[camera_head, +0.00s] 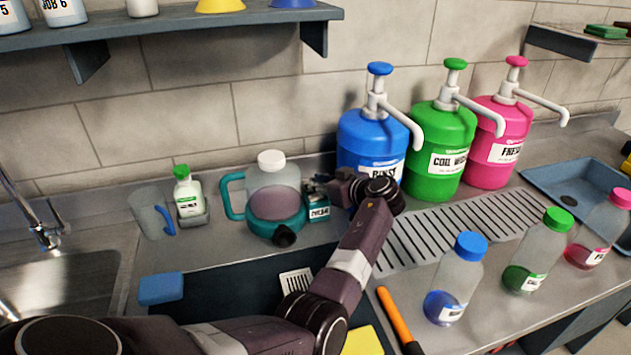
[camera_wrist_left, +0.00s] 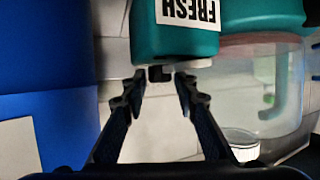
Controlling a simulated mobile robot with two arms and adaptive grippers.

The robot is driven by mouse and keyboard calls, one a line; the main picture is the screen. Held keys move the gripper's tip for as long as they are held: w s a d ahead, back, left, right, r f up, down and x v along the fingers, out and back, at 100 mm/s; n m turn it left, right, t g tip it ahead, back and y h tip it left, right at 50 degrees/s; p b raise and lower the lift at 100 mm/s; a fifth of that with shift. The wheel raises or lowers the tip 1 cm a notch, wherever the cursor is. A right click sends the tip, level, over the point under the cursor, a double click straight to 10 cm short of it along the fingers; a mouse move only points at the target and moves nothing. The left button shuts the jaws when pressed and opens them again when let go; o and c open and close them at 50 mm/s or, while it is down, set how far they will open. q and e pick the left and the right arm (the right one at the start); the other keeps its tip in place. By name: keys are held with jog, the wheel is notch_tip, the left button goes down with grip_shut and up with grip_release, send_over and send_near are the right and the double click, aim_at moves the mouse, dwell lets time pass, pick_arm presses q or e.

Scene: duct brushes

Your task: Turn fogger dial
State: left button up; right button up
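The fogger (camera_head: 273,190) stands on the counter by the back wall. It has a teal base and handle, a cloudy tank with pinkish liquid, a white cap and a black nozzle at its front. A small teal box with a label (camera_head: 318,212) is at its right side. In the left wrist view this box (camera_wrist_left: 175,35) appears upside down, labelled FRESH, with a small black knob (camera_wrist_left: 160,73) at its edge. My left gripper (camera_wrist_left: 160,85) is open, its fingertips apart on either side of the knob; contact cannot be told. My right gripper is out of view.
A blue pump bottle (camera_head: 372,142) stands close to the right of my left gripper, with green (camera_head: 438,150) and pink (camera_head: 500,140) ones beyond. A small white bottle (camera_head: 188,190) and a clear jug (camera_head: 150,215) stand left of the fogger. Several small bottles stand front right.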

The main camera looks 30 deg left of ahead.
pick_arm(q)
grip_shut()
jog(key=shift+p, duration=0.35)
jog(key=m+t+p, duration=0.1)
jog(key=m+t+h+p, duration=0.1)
jog(key=m+t+p, duration=0.1)
jog(key=shift+s+a+r+h+p, duration=0.15)
jog(key=shift+s+h+p, duration=0.15)
jog(key=shift+m+t+p, duration=0.35)
jog(key=shift+m+t, duration=0.05)
jog(key=shift+m+t+h, duration=0.4)
jog(key=shift+h, duration=0.1)
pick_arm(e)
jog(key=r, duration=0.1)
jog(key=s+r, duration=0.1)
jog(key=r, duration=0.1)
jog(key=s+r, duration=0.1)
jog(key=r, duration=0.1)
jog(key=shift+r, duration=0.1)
pick_arm(q)
jog(key=shift+w, duration=0.1)
